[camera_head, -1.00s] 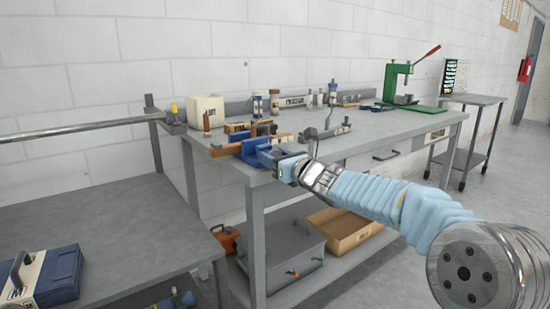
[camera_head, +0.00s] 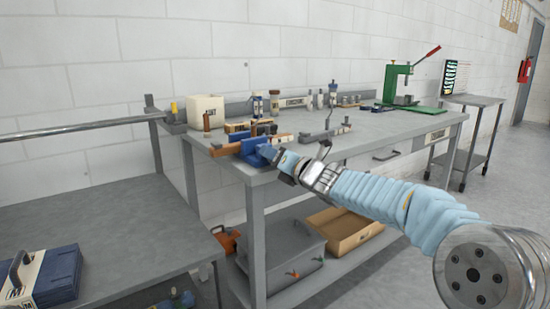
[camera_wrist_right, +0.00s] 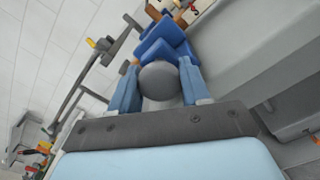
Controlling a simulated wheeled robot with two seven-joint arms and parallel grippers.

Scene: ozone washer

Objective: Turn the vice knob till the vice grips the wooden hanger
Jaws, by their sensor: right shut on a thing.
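The blue vice (camera_head: 254,152) is at the front left corner of the grey workbench, and it also shows in the right wrist view (camera_wrist_right: 160,45). Its round grey knob (camera_wrist_right: 159,80) faces my wrist camera. My right gripper (camera_wrist_right: 158,92) is shut on the knob, with one blue finger on each side; it also shows in the head view (camera_head: 280,160), where it hides the knob. The wooden hanger (camera_head: 228,149) lies at the vice, with its brown end sticking out to the left. I cannot tell whether the jaws touch it. My left gripper is not in view.
A white box (camera_head: 206,109), small bottles and tools stand along the back of the workbench (camera_head: 385,129). A green press (camera_head: 398,84) is at its far right. A lower table (camera_head: 110,222) with a blue case (camera_head: 52,278) is at the left. A shelf below holds a cardboard tray (camera_head: 343,231).

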